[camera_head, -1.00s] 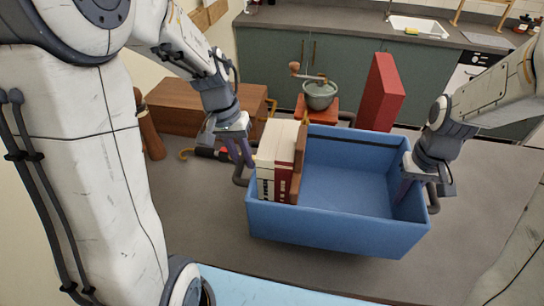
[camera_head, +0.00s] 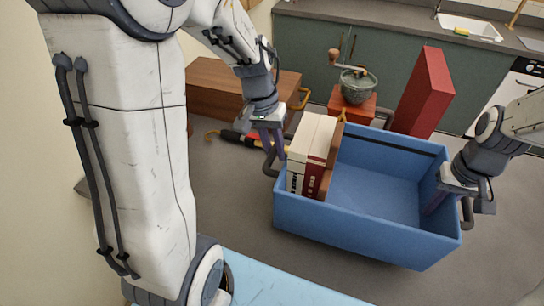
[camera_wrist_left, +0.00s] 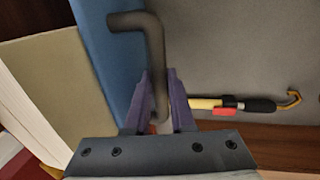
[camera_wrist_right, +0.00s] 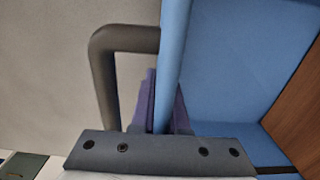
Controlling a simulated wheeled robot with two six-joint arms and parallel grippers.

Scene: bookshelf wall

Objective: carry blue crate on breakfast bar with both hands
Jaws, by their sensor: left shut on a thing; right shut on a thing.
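The blue crate (camera_head: 350,227) is open-topped, with dark bent handles at its ends, over the grey surface (camera_head: 225,220); I cannot tell whether it touches it. White and dark-red books (camera_head: 309,150) and a brown board (camera_head: 332,160) stand upright in its left end. My left gripper (camera_head: 275,147) is at the left end, shut on the dark handle (camera_wrist_left: 157,60), seen in the left wrist view. My right gripper (camera_head: 437,197) is at the right end. In the right wrist view its fingers clamp the crate's wall (camera_wrist_right: 173,60), beside the handle (camera_wrist_right: 105,75).
Behind the crate are a brown wooden box (camera_head: 215,90), a grinder (camera_head: 357,84) on a red-orange base (camera_head: 350,106) and a tall red block (camera_head: 425,90). A yellow and black tool (camera_head: 240,138) lies left of the crate. The crate's right half is empty.

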